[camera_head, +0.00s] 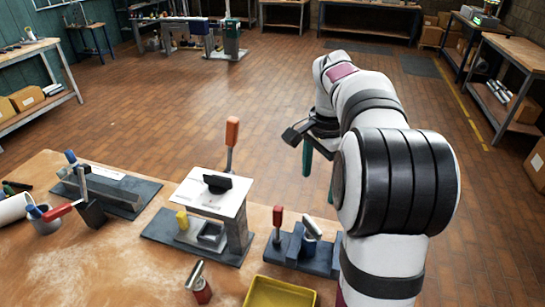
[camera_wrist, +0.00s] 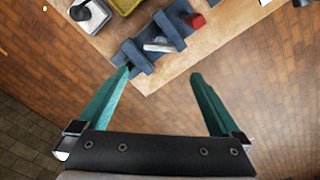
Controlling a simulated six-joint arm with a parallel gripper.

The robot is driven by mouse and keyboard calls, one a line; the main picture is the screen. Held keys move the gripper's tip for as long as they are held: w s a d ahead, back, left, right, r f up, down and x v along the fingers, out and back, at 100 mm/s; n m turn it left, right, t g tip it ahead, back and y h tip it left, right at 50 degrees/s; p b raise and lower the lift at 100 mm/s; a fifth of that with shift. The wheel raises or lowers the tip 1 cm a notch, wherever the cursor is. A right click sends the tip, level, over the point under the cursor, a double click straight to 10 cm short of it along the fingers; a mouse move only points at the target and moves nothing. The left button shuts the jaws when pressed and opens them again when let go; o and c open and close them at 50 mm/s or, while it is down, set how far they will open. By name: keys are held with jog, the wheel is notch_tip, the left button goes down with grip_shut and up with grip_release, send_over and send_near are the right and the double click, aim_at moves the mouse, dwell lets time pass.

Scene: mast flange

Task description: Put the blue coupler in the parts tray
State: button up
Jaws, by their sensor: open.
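My gripper (camera_wrist: 160,73) is open, its two teal fingers spread with nothing between them. In the head view, my gripper (camera_head: 318,170) hangs beyond the workbench's right end, above the floor. A yellow tray (camera_head: 280,294) stands at the bench's near edge; part of it shows at the top of the wrist view (camera_wrist: 124,6). No part is clearly the blue coupler. Small blue pieces show at the bench's left: a blue end (camera_head: 36,212) by a grey cup and a blue top (camera_head: 70,157) on a fixture.
A dark blue fixture (camera_head: 292,246) with a red handle and grey lever stands beside the tray, nearest my gripper. A white-topped fixture (camera_head: 212,194) with an orange upright handle stands mid-bench. A red-based lever piece (camera_head: 200,288) is in front. Open brick floor lies beyond.

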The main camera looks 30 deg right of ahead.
aim_at(313, 223)
notch_tip(313, 223, down, 15)
jog(key=shift+a+f, duration=0.1)
jog(key=c, duration=1.6)
